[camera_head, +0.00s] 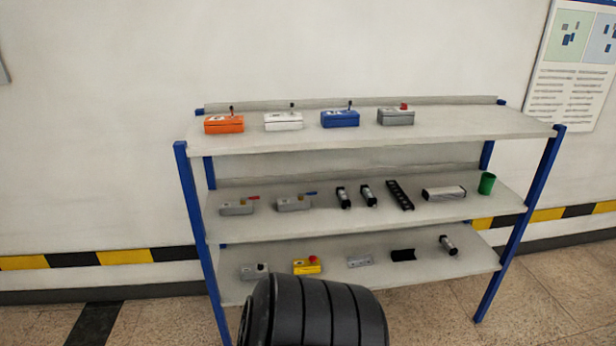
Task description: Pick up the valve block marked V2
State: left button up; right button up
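Two grey blocks with lever handles, which look like valve blocks, lie on the left of the middle shelf. One block (238,208) has a red lever, and the other block (294,204) to its right has a blue lever. No V2 marking is readable at this size, so I cannot tell which block bears it. Neither of my grippers is in view.
The blue-posted rack (470,210) has three shelves. The top holds orange, white, blue and grey boxes. The middle also holds black cylinders, a black strip, a silver block and a green cup (487,183). Small parts lie on the lower shelf, including a yellow box (307,267).

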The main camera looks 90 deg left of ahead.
aim_at(296, 203)
jog(key=u, duration=2.85)
jog(key=i+l+u, duration=0.1)
jog(key=l, duration=0.3)
jog(key=i+l, duration=0.2)
jog(key=l, duration=0.15)
jog(key=u, duration=0.05)
